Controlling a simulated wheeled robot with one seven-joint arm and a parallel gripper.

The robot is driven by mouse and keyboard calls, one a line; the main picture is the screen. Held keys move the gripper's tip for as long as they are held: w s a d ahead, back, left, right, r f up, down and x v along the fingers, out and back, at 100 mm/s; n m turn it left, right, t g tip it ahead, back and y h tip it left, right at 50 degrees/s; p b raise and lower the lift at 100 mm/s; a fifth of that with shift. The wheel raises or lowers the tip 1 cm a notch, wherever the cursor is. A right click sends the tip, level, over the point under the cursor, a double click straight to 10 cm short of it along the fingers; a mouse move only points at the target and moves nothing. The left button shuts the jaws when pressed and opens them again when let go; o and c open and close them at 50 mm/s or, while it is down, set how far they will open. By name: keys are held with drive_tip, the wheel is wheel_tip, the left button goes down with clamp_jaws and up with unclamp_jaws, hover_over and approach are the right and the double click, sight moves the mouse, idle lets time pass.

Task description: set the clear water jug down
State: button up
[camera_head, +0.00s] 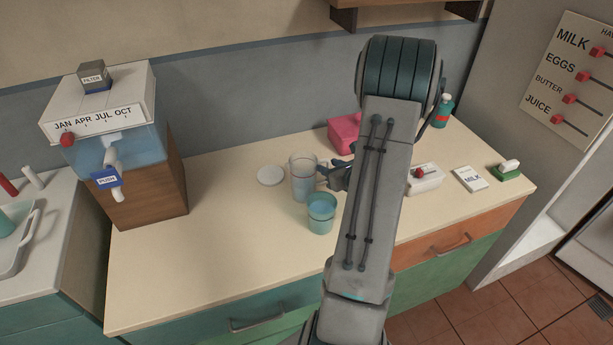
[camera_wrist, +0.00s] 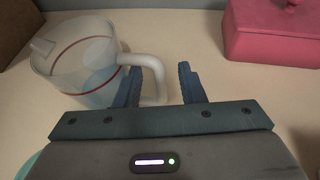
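The clear water jug (camera_head: 302,184) stands upright on the cream counter, with some water in it. In the wrist view the jug (camera_wrist: 85,62) has a red band and a pale handle (camera_wrist: 151,66) on its right side. My gripper (camera_wrist: 160,88) is open. The handle's lower part is between its two fingers, close to the left one, with a clear gap to the right one. In the head view my gripper (camera_head: 336,177) is just right of the jug, partly hidden by my arm.
A teal cup (camera_head: 321,215) with water stands close in front of the jug. A white disc (camera_head: 270,176) lies to its left. A pink box (camera_head: 344,133) is behind my arm. A water dispenser (camera_head: 150,190) stands farther left. The counter's front left (camera_head: 215,245) is clear.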

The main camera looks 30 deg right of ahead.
drive_tip(key=shift+w+f, duration=0.3)
drive_tip(key=shift+w, duration=0.35)
clamp_jaws()
drive_tip(key=shift+r, duration=0.1)
